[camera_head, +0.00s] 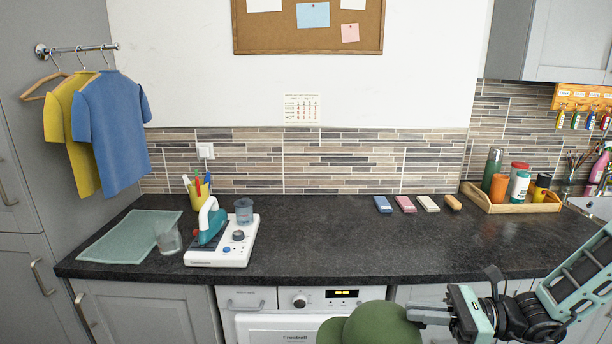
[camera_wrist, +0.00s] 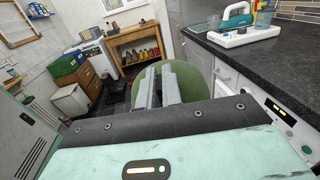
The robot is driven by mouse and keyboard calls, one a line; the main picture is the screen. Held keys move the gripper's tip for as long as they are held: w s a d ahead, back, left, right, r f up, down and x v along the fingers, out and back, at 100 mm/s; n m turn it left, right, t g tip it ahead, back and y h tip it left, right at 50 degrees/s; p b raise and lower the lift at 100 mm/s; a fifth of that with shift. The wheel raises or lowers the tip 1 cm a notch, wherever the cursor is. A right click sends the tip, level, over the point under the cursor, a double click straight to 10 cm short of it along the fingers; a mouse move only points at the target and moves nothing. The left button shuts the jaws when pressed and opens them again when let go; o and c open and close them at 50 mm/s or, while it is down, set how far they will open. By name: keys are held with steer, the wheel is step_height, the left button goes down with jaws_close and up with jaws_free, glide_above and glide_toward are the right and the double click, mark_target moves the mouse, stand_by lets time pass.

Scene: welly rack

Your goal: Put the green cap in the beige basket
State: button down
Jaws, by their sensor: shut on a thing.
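The green cap (camera_head: 372,325) is at the bottom of the head view, in front of the counter edge and partly cut off by the frame. My gripper (camera_head: 418,313) comes in from the right and is shut on the cap's right side. In the wrist view the green cap (camera_wrist: 188,90) shows behind and around the two fingers of my gripper (camera_wrist: 159,82), held above the floor beside the counter. I cannot make out a beige basket for certain in either view.
The dark counter (camera_head: 330,240) holds a white appliance (camera_head: 225,248), a glass (camera_head: 168,240) and a wooden tray (camera_head: 510,205) of bottles. In the wrist view, a shoe rack (camera_wrist: 137,50), drawers with bins (camera_wrist: 70,65) and a pale box (camera_wrist: 70,100) stand across the floor.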

steer(key=d+f+m+t+h+b, duration=0.2)
steer(key=d+f+m+t+h, duration=0.3)
steer(key=f+m+t+h, duration=0.2)
steer(key=d+f+m+t+h+b, duration=0.2)
steer(key=d+f+m+t+h, duration=0.4)
steer(key=f, duration=0.7)
steer(key=m+t+h, duration=0.2)
steer(key=m+h, duration=0.1)
steer(key=h, duration=0.1)
steer(key=shift+s+f+h+b, duration=0.2)
steer(key=shift+f+h+b, duration=0.1)
steer(key=shift+h, duration=0.1)
